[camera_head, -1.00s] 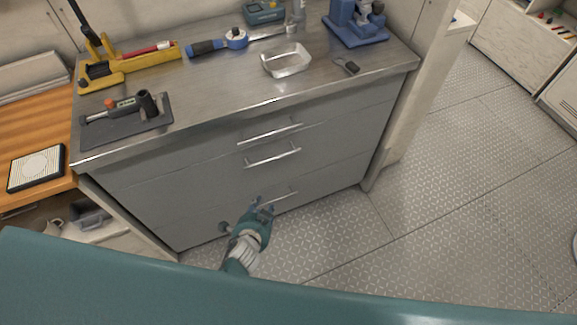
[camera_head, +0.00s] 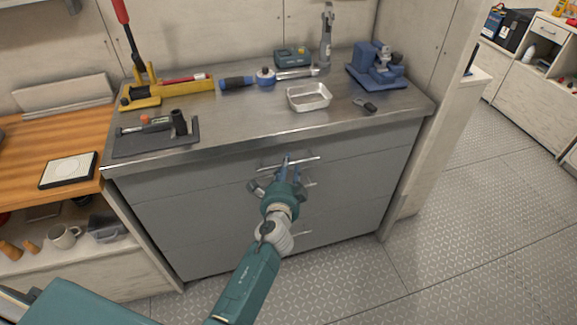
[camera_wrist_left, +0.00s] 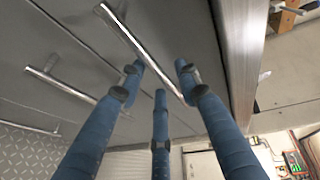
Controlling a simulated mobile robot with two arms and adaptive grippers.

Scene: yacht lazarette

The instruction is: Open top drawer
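The grey cabinet has a top drawer (camera_head: 345,147) that is shut, just under the steel worktop. Its bar handle (camera_head: 305,162) runs across the front; in the left wrist view the handle (camera_wrist_left: 138,47) passes diagonally ahead of the fingers. My left gripper (camera_head: 274,172) is in front of this handle, overlapping it in the head view. In the left wrist view its blue fingers (camera_wrist_left: 160,92) are spread apart, and one fingertip is close to the handle's near end. I cannot tell if it touches. My right gripper is not in view.
Lower drawers have their own handles; the second handle (camera_wrist_left: 62,84) lies just below. On the steel worktop (camera_head: 240,123) stand a metal tray (camera_head: 309,97), a blue vice-like device (camera_head: 377,67) and several tools. Patterned floor (camera_head: 450,215) is free at the right.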

